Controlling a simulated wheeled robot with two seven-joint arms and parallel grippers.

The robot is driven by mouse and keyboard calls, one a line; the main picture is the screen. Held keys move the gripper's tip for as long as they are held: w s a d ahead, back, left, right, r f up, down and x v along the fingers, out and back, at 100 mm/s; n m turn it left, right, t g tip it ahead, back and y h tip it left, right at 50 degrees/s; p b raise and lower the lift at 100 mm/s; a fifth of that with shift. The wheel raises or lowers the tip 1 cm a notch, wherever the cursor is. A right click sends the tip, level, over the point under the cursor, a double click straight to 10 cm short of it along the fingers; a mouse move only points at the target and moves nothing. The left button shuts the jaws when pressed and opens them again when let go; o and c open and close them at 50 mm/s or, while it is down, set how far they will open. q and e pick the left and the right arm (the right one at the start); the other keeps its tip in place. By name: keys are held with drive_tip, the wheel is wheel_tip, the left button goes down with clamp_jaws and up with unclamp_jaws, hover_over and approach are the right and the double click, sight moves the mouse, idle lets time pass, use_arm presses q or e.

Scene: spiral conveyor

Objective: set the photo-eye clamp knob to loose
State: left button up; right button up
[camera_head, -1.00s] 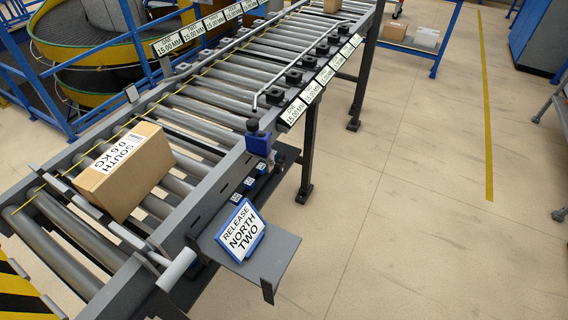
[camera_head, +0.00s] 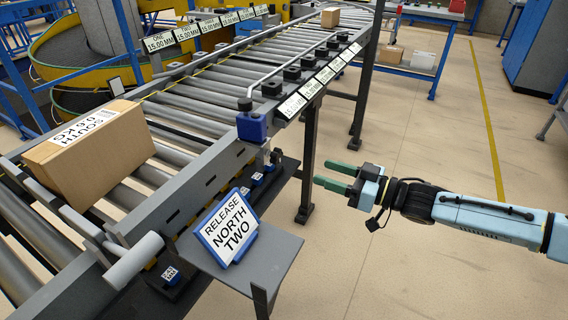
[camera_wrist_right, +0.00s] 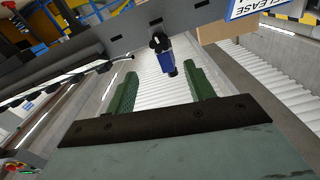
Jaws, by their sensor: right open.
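The photo-eye unit is a blue block (camera_head: 252,126) on the near side rail of the conveyor, with a dark round knob (camera_head: 245,104) on top. I cannot read the knob's setting. My right gripper (camera_head: 333,177) is open and empty, to the right of the blue block and apart from it, over the floor side. In the right wrist view, a blue part (camera_wrist_right: 166,62) with a black part (camera_wrist_right: 159,42) shows beyond and between the open green fingers (camera_wrist_right: 160,72). My left gripper is not in view.
A carton marked SOUTH (camera_head: 92,150) sits on the rollers at left. A RELEASE NORTH TWO sign (camera_head: 228,228) stands on a grey shelf (camera_head: 262,262) below the rail. A bent rod (camera_head: 290,62) runs above the rollers.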

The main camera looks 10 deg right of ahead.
sight(280, 157)
drive_tip(key=b+x, duration=0.2)
drive_tip(key=x, duration=0.8)
drive_tip(key=shift+a, duration=0.1)
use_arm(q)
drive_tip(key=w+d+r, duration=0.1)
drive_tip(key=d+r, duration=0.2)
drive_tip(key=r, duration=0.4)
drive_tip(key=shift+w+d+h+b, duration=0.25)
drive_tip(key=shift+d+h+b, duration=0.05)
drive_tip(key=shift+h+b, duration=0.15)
use_arm(e)
drive_tip(key=shift+x, duration=0.95)
drive_tip(key=c, duration=1)
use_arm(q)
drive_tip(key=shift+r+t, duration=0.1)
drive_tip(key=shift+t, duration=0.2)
use_arm(e)
drive_tip(key=shift+o, duration=0.2)
